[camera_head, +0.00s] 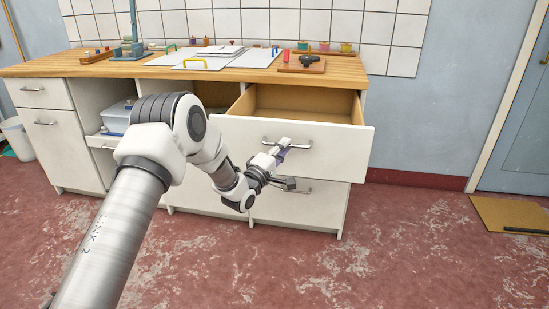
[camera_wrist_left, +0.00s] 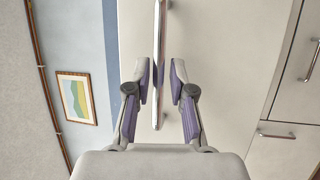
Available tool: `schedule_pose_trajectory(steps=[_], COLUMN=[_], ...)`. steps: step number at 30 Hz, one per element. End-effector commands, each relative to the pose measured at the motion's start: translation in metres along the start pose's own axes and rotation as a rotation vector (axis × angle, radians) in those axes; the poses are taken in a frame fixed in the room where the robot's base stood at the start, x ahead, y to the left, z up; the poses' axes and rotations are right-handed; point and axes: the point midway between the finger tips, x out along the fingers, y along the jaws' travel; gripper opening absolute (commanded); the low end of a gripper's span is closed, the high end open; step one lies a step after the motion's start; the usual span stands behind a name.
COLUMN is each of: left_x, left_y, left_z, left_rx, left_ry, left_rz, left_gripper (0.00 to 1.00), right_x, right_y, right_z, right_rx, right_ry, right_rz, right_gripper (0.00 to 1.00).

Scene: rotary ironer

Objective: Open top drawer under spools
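The top drawer (camera_head: 343,152) under the spools is pulled well out of the white cabinet, and its empty-looking wooden inside shows. Its metal bar handle (camera_head: 300,146) is on the front panel. In the left wrist view the handle (camera_wrist_left: 159,60) runs lengthwise between the two fingers. My left gripper (camera_head: 280,148) is at the drawer front, at the handle's left part. In the wrist view the fingers of my left gripper (camera_wrist_left: 161,80) stand apart on either side of the bar, with small gaps showing. My right gripper is out of view.
Colored spools (camera_head: 324,47) stand at the back of the wooden counter (camera_head: 345,74). A lower drawer (camera_head: 300,207) with its own handle is shut below. A blue door (camera_head: 520,140) is at the right. The red floor in front is clear.

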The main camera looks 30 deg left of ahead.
Motion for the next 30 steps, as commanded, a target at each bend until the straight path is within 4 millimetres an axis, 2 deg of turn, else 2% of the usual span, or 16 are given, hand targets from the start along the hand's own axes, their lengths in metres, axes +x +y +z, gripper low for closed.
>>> schedule_pose_trajectory(steps=[9,12,17,30], left_x=[-0.079,-0.096,-0.106,-0.106], left_y=[0.000,0.000,0.000,-0.001], left_z=[0.000,-0.001,0.001,0.001], left_rx=[-0.005,-0.002,0.000,0.000], left_ry=[0.002,0.002,0.000,-0.001], left_rz=[-0.002,-0.001,0.000,-0.001], left_gripper=[0.23,0.23,0.23,0.23], right_x=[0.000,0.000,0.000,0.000], right_y=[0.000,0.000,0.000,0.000], right_z=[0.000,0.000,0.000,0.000], right_rx=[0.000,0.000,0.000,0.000], right_ry=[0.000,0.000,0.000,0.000], right_rz=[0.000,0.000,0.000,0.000], right_gripper=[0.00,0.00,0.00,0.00])
